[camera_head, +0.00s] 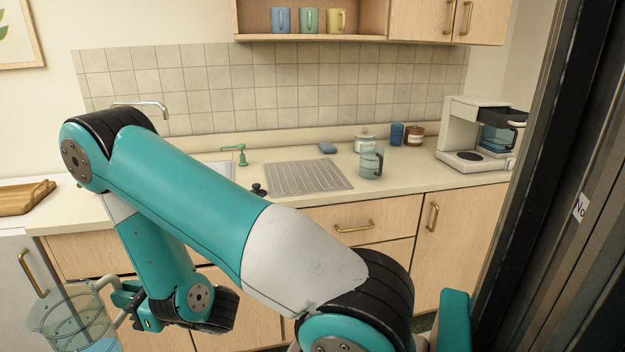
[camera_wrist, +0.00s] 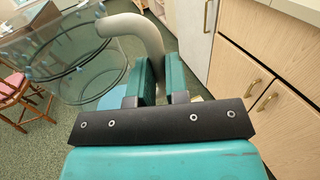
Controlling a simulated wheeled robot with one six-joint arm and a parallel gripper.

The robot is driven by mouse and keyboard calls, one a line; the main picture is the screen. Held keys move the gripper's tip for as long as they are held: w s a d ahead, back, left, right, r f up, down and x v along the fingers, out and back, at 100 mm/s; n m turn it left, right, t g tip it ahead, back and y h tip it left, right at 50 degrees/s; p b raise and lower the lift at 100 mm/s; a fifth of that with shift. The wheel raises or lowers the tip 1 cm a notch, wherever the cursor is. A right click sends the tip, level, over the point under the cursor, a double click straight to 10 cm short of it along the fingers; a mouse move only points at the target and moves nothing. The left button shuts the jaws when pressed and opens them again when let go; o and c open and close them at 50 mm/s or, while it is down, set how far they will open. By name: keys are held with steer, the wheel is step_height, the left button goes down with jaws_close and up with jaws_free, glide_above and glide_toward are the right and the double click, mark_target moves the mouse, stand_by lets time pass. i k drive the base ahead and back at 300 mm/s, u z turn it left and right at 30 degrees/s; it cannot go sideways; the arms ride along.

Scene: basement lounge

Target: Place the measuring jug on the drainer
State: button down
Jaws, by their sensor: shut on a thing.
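The measuring jug (camera_head: 68,322) is clear glass with a pale handle and hangs at the lower left of the head view, in front of the cabinets and below counter height. My gripper (camera_head: 122,297) is shut on its handle. In the wrist view the teal fingers (camera_wrist: 160,78) close around the curved grey handle, and the jug's clear body (camera_wrist: 82,62) is to the left. The jug's lower part is cut off in the head view. The drainer (camera_head: 308,177) is a ridged grey panel on the counter, and its visible top is bare.
A blue-grey jug-like vessel (camera_head: 371,163) stands right of the drainer, with a glass jar (camera_head: 365,142) behind it. A coffee machine (camera_head: 476,135) is farther right. A chair (camera_wrist: 14,92) shows in the wrist view.

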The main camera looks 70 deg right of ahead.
mark_target(310, 180)
steer(key=k, duration=0.35)
steer(key=z, duration=1.55)
steer(key=i, duration=0.2)
steer(key=z, duration=0.15)
